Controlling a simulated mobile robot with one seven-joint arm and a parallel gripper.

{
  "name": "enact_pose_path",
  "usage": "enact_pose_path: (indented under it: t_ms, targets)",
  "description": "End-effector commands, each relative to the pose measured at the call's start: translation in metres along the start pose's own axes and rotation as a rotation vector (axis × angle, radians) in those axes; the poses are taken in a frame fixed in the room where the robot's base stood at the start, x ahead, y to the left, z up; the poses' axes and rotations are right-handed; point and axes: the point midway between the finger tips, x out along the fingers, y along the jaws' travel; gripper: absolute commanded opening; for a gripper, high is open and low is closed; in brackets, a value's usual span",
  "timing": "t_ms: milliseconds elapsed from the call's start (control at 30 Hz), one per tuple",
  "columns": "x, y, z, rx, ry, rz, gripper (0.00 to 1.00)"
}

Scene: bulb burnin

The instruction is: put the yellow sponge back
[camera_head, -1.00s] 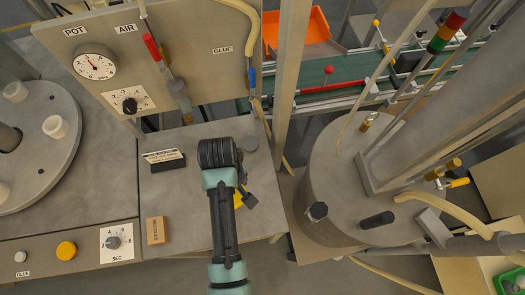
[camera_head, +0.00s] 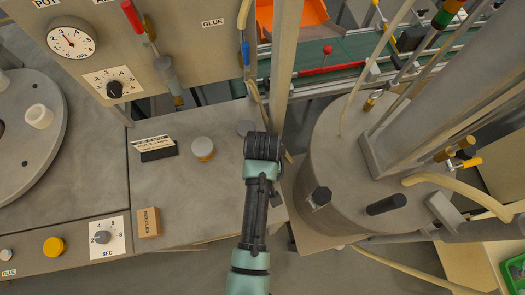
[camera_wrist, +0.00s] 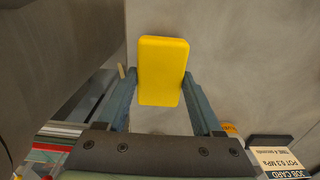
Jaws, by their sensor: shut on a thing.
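The yellow sponge (camera_wrist: 163,70) is a rounded block. In the wrist view it sits between the two fingers of my gripper (camera_wrist: 160,88), which is shut on its sides. Below it in that view is plain grey surface; I cannot tell how high it is held. In the head view my wrist hides the sponge and the fingertips. There my gripper (camera_head: 263,147) is over the right edge of the grey bench (camera_head: 185,195), close to the upright post.
A small round tin (camera_head: 203,148), a job card (camera_head: 154,146) and a needles box (camera_head: 148,222) are on the bench. A grey post (camera_head: 286,65) rises just beyond my wrist. A large round pot (camera_head: 335,165) with hoses stands to the right. The bench's front middle is clear.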

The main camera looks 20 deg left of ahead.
Motion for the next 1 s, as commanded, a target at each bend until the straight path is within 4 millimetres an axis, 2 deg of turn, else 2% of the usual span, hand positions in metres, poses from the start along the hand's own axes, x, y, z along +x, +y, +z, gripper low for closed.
enact_pose_path:
  t_ms: [133,500,533,600,700,1000]
  targets:
    - [0.014,0.0,0.0,0.0,0.0,0.0,0.15]
    - [0.018,0.0,-0.001,0.0,0.002,0.001,0.15]
    - [0.018,0.0,-0.001,0.0,0.002,0.001,0.69]
    - [0.017,0.0,-0.001,0.0,0.002,0.001,0.82]
    - [0.017,0.0,-0.001,0.0,0.002,0.001,0.97]
    - [0.015,0.0,-0.001,0.0,0.002,0.0,0.97]
